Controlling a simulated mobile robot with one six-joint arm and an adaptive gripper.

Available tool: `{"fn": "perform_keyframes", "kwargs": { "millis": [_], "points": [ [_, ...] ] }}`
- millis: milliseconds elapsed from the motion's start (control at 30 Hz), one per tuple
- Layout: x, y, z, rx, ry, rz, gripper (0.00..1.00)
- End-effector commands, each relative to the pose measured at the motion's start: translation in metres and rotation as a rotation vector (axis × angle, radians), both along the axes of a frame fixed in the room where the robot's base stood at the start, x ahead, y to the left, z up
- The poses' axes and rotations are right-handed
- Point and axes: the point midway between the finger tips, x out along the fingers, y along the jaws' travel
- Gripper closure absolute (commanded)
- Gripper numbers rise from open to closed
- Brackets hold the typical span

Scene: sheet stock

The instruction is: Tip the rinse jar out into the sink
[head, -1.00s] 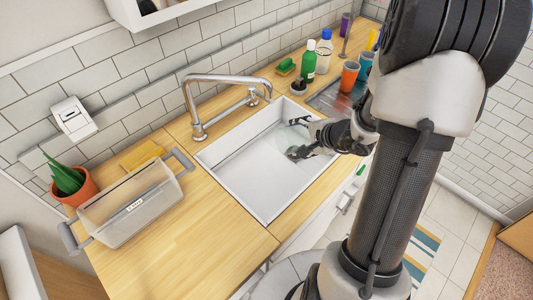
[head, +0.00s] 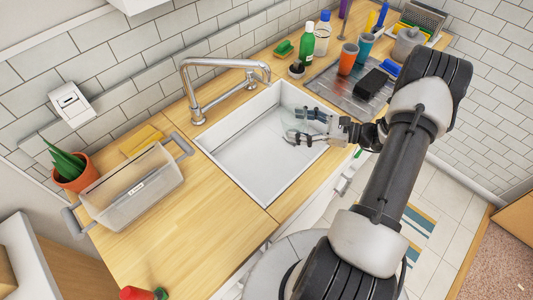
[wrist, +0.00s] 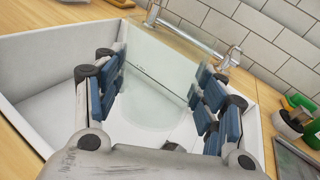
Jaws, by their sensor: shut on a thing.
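My gripper (head: 294,125) is over the right part of the white sink (head: 245,176), its fingers pointing left in the head view. It is shut on the rinse jar (wrist: 158,85), a clear glass vessel that shows between the two blue-padded fingers in the wrist view. In the head view the jar is so see-through that its outline is very faint. The jar is over the basin; I cannot tell its exact tilt or whether liquid is in it. The basin floor shows as bare white.
A chrome faucet (head: 222,64) arches over the sink's back edge. A clear bin (head: 132,196) and a potted plant (head: 72,168) stand left.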

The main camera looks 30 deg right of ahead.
Motion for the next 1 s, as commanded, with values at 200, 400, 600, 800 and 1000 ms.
{"fn": "perform_keyframes", "kwargs": {
  "millis": [200, 400, 600, 800, 1000],
  "points": [
    [0.000, 0.009, -0.013, 0.185, 0.004, 0.000, 0.75],
    [0.001, 0.008, -0.009, 0.181, 0.003, -0.002, 0.75],
    [0.001, -0.004, 0.001, 0.177, 0.001, -0.002, 0.75],
    [0.002, -0.019, 0.013, 0.178, 0.002, -0.002, 0.75],
    [0.002, -0.035, 0.026, 0.175, 0.003, -0.003, 0.75]
  ]
}}
